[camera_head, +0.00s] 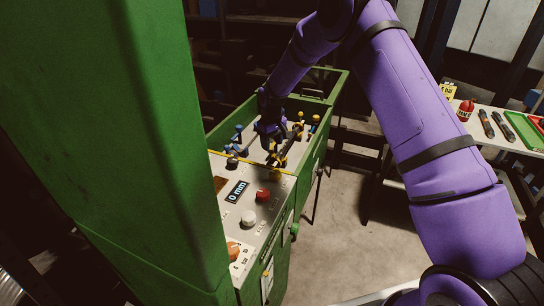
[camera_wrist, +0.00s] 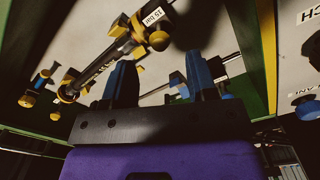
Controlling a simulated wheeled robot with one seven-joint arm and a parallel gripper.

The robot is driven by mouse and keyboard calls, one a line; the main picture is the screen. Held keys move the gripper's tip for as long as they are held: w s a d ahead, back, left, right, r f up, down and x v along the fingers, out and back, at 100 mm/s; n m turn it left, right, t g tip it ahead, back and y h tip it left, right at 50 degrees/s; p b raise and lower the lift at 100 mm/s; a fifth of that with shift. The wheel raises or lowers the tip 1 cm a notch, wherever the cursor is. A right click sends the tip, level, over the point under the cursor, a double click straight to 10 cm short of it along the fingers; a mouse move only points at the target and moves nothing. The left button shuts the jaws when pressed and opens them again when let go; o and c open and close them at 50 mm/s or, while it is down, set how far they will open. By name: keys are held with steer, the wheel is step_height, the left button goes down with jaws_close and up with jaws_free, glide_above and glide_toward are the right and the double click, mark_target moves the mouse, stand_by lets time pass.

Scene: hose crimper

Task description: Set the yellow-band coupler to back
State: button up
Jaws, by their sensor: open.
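My gripper (camera_head: 272,132) is over the far part of the green machine's top, among small blue and yellow fittings. In the wrist view its two blue fingers (camera_wrist: 160,72) stand apart, with nothing clearly held between them. A dark rod with yellow ends (camera_wrist: 100,64) runs diagonally just beyond the left finger and carries a white tag reading "15 bar". My gripper and wrist hide part of the group in the head view.
The near panel has a "0 mm" display (camera_head: 237,191), a red button (camera_head: 263,194) and a pale knob (camera_head: 249,217). A raised green frame borders the far fittings. A tall green cabinet (camera_head: 150,130) fills the left. A side table with tools (camera_head: 488,124) stands right, beyond open floor.

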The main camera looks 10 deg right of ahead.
mark_target(272, 155)
step_height(272, 155, down, 6)
steer(key=shift+f, duration=0.25)
